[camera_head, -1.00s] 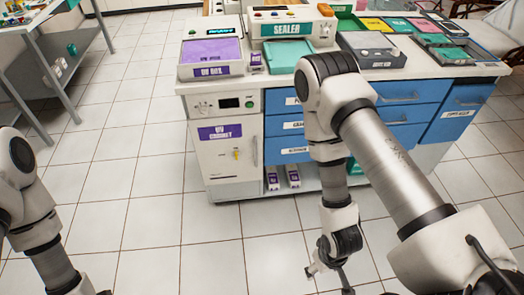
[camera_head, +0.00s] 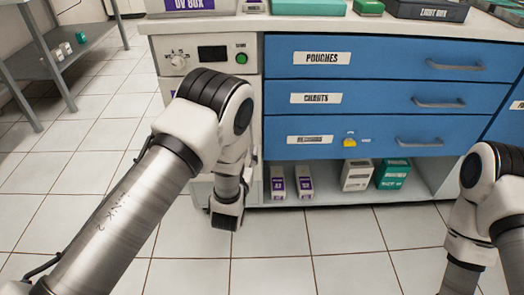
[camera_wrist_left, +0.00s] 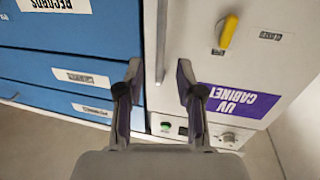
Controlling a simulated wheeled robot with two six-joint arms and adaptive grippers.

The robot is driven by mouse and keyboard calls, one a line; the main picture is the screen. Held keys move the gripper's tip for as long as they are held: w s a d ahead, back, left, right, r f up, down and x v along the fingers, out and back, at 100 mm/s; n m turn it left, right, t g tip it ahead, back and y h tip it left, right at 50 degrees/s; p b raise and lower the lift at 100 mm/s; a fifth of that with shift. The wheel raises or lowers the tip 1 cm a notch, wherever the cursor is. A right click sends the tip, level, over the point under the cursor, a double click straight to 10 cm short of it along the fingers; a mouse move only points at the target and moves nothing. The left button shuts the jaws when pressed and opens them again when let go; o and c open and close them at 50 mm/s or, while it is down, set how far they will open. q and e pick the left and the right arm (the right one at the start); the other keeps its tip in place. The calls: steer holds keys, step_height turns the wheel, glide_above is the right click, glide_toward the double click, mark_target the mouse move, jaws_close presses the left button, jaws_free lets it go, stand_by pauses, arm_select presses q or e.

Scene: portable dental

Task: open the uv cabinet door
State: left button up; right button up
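The UV cabinet door (camera_wrist_left: 195,55) fills the upper right of the left wrist view, upside down, with a purple label (camera_wrist_left: 238,102) and a yellow knob (camera_wrist_left: 228,32). It looks shut. Its upright metal handle (camera_wrist_left: 160,45) lies between the fingers of my left gripper (camera_wrist_left: 158,75), with a gap on both sides. The gripper is open; I cannot tell how far the fingers are from the door. In the head view my left arm covers most of the door, and only a strip of the cabinet (camera_head: 168,88) shows. My right gripper is out of the head view.
Blue drawers (camera_head: 365,95) stand right of the cabinet. The control panel (camera_head: 212,55) is above the door. Boxes (camera_head: 392,173) stand on the low shelf. A grey metal table (camera_head: 45,65) is at the left. Floor in front is clear.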

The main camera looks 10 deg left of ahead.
mark_target(251, 136)
arm_select(q)
steer(key=w, duration=0.2)
steer(key=w+b, duration=0.1)
steer(key=w, duration=0.2)
steer(key=w+b, duration=0.1)
steer(key=w, duration=0.1)
steer(key=shift+w+a+r, duration=0.1)
steer(key=shift+w+a, duration=0.1)
steer(key=shift+a, duration=0.15)
jaws_close()
